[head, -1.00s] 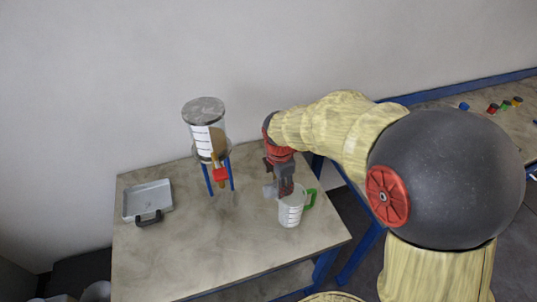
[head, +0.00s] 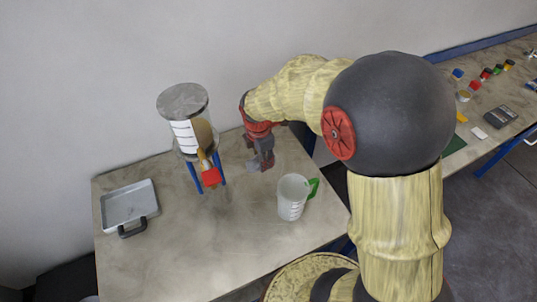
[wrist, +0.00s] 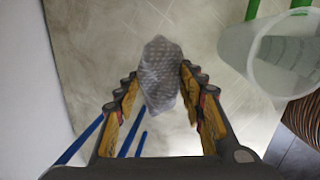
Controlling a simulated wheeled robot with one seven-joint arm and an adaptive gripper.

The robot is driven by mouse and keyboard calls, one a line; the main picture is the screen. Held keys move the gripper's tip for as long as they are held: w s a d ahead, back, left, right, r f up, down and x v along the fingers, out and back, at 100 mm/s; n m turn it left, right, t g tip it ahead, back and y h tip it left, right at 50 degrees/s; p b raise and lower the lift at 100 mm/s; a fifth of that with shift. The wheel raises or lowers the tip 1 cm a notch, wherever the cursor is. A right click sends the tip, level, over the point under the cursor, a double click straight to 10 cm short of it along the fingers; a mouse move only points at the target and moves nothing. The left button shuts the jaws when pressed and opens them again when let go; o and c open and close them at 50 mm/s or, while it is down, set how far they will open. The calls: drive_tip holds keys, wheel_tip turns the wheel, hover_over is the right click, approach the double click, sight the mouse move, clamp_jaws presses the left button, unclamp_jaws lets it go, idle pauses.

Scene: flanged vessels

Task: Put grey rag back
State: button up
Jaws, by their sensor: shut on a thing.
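The grey rag (wrist: 161,72) is a small, crumpled, dotted cloth held between the two fingers of my gripper (wrist: 163,95) in the wrist view. In the head view my gripper (head: 262,162) is shut on the rag (head: 254,165) over the back right part of the table (head: 190,250). I cannot tell how far the rag is above the tabletop. The gripper is to the right of the vessel on blue legs and behind the jug.
A clear jug with a green handle (head: 292,197) stands at the right. A lidded vessel (head: 187,120) with a red valve handle (head: 211,177) stands at the back. A grey tray (head: 128,205) lies at the left. The front middle is clear.

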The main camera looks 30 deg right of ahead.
drive_tip(key=w+d+f, duration=0.2)
drive_tip(key=w, duration=0.1)
drive_tip(key=w+d+f+b, duration=0.1)
drive_tip(key=w+d+f, duration=0.2)
drive_tip(key=w+d+f+b, duration=0.1)
drive_tip(key=w+d+f, duration=0.1)
drive_tip(key=w+f, duration=0.1)
drive_tip(key=shift+w+d+f, duration=0.25)
drive_tip(key=shift+w, duration=0.05)
drive_tip(key=shift+w+d+f+b, duration=0.2)
drive_tip(key=shift+f+b, duration=0.1)
drive_tip(key=shift+f, duration=0.1)
drive_tip(key=shift+w+d+f+b, duration=0.15)
drive_tip(key=shift+f+b, duration=0.15)
drive_tip(key=shift+f, duration=1.3)
drive_tip(key=shift+f, duration=0.1)
drive_tip(key=o, duration=1.1)
